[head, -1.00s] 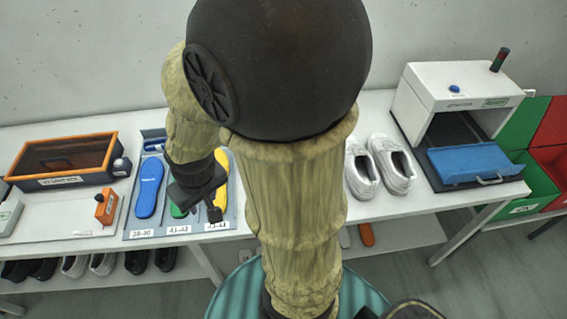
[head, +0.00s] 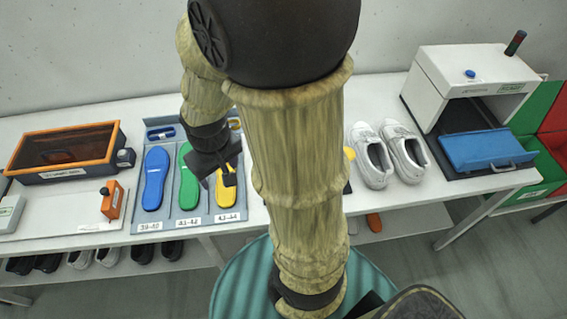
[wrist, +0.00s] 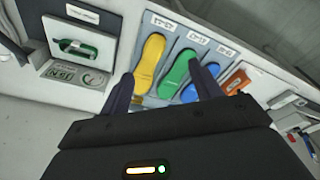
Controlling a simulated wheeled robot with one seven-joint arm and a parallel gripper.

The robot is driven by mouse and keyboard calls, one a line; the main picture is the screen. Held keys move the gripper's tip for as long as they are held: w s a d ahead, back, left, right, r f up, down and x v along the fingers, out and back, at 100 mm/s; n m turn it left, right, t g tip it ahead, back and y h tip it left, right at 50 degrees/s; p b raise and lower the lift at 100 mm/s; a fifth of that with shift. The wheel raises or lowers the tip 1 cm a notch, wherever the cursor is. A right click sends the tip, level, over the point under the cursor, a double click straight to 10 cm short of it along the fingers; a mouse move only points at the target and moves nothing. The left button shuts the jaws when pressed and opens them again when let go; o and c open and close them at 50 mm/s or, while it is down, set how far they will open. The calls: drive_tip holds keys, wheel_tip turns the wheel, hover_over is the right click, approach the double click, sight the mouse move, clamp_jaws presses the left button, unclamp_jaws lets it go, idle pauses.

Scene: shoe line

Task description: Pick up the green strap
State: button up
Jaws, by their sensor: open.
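A green strap (wrist: 76,48) lies on a light panel at the upper left of the wrist view. A metallic part shows on it. In the head view I cannot make it out; my arm covers much of the table's middle. My gripper (wrist: 163,90) is open and empty, with its fingers spread in front of the insole tray (wrist: 210,50). The strap is to the left of both fingers in the wrist view and apart from them. In the head view my gripper (head: 225,178) is above the tray, near the green and yellow insoles.
The tray holds blue (head: 155,180), green (head: 188,178) and yellow (head: 226,197) insoles. White shoes (head: 388,155) and a white machine with a blue flap (head: 487,150) stand right. An orange-rimmed box (head: 62,152) stands left. More shoes are on the lower shelf.

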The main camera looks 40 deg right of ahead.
drive_tip(key=w+d+f+n+g+h+b, duration=0.3)
drive_tip(key=w+d+f+n+g+h, duration=0.1)
drive_tip(key=w+f, duration=0.3)
drive_tip(key=w+d+f+n+g+h+b, duration=0.4)
drive_tip(key=w+d+f+n+g+h, duration=0.1)
drive_tip(key=f, duration=0.5)
drive_tip(key=w+d+n+h, duration=0.1)
drive_tip(key=w+h, duration=0.1)
drive_tip(key=shift+w+f+n, duration=0.25)
drive_tip(key=shift+w+n, duration=0.1)
drive_tip(key=shift+n, duration=0.05)
drive_tip(key=shift+d, duration=0.15)
drive_tip(key=p+x, duration=0.4)
drive_tip(key=x, duration=0.7)
drive_tip(key=shift+d+r, duration=0.1)
drive_tip(key=shift+d, duration=0.15)
drive_tip(key=shift+s+d+f, duration=0.2)
drive_tip(key=shift+d+f, duration=0.05)
drive_tip(key=shift+f, duration=0.05)
